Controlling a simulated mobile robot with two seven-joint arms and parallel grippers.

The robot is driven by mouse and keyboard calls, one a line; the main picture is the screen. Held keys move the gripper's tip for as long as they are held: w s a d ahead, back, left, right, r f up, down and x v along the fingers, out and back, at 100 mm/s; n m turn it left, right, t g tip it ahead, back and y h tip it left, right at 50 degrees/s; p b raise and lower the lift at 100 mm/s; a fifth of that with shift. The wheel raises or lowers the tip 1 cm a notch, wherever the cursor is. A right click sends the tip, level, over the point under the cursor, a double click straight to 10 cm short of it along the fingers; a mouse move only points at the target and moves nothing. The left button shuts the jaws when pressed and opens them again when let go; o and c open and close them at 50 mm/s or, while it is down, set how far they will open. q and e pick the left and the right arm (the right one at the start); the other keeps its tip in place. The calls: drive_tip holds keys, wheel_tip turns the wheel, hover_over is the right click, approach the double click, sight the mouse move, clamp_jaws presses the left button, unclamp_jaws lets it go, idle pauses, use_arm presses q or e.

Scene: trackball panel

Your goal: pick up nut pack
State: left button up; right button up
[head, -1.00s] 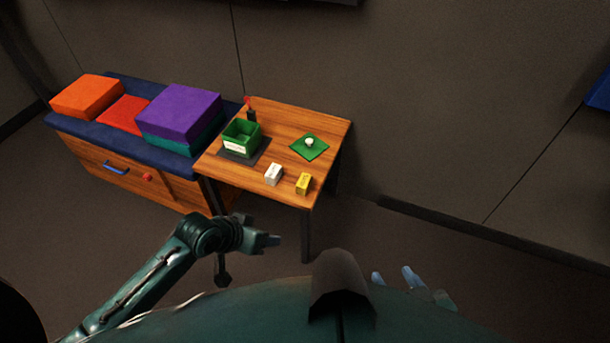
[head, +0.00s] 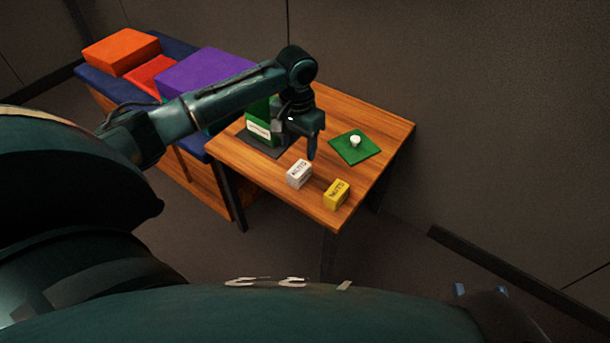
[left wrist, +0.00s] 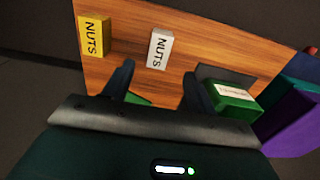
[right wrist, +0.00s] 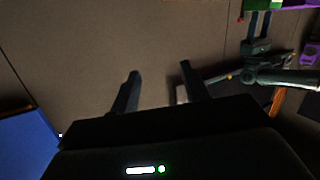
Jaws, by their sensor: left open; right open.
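Two small packs marked NUTS lie on the wooden table (head: 385,120). One is white (head: 299,174), the other yellow (head: 336,194), nearer the table's front corner. In the left wrist view the white pack (left wrist: 161,48) lies beyond the fingers and the yellow pack (left wrist: 94,36) is further left. My left gripper (head: 296,146) is open and empty, above the table behind the white pack, apart from both packs. Its fingers (left wrist: 157,75) show apart in its wrist view. My right gripper (right wrist: 160,70) is open and empty, away from the packs.
A labelled green box (head: 258,112) stands on a dark mat beside my left gripper. A green pad (head: 370,150) with a white ball (head: 355,141) lies to the right. Orange (head: 120,50) and purple (head: 205,72) blocks sit on the bench at left. The wall runs behind.

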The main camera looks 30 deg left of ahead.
sight(299, 169)
use_arm(q)
wheel_tip(299, 169, down, 6)
drive_tip(key=shift+r+b, duration=0.25)
drive_tip(key=shift+b, duration=0.6)
wheel_tip(299, 169, down, 4)
drive_tip(key=shift+r+b, duration=0.15)
drive_tip(key=shift+b, duration=0.9)
drive_tip(key=shift+f, duration=0.35)
use_arm(e)
drive_tip(key=a+n+t+y, duration=0.1)
drive_tip(key=n+t+y, duration=0.1)
drive_tip(key=shift+s+a+r+y, duration=0.1)
drive_tip(key=shift+a+y, duration=0.25)
drive_tip(key=shift+y, duration=0.05)
use_arm(q)
drive_tip(key=c, duration=1.1)
